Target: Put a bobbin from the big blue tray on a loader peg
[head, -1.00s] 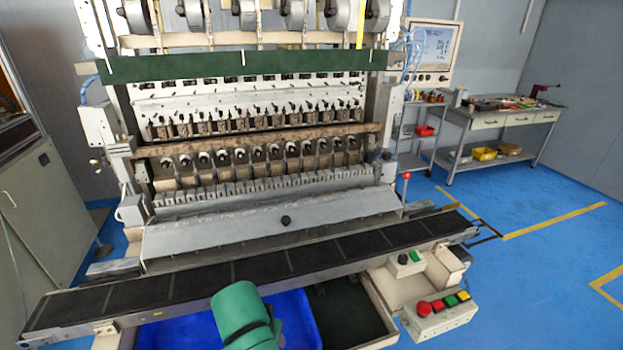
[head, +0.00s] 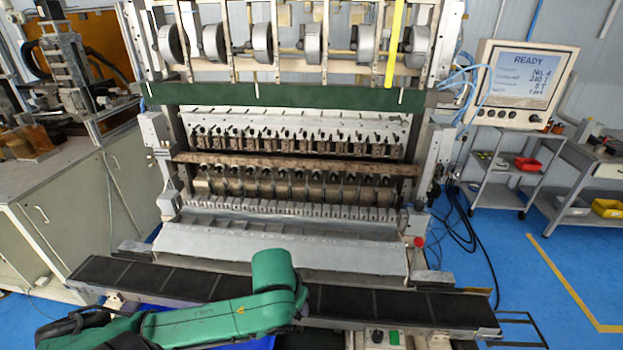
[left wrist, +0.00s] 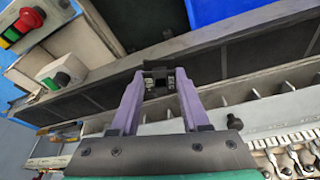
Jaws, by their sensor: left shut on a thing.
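My left gripper (left wrist: 158,84) has two purple fingers shut on a small dark bobbin (left wrist: 155,66) in the left wrist view. The bobbin is held above the dark conveyor strip. In the head view my green left arm reaches over that strip, and its gripper is hidden behind the arm. The big blue tray (left wrist: 213,10) shows at the top of the left wrist view. In the head view only a sliver of it (head: 245,343) shows below the arm. The loader's peg row (head: 300,174) runs across the winding machine. My right gripper is in neither view.
The dark conveyor strip (head: 385,303) crosses in front of the machine. A sloping grey metal cover (head: 225,240) lies between strip and pegs. A screen (head: 522,75) reads READY.

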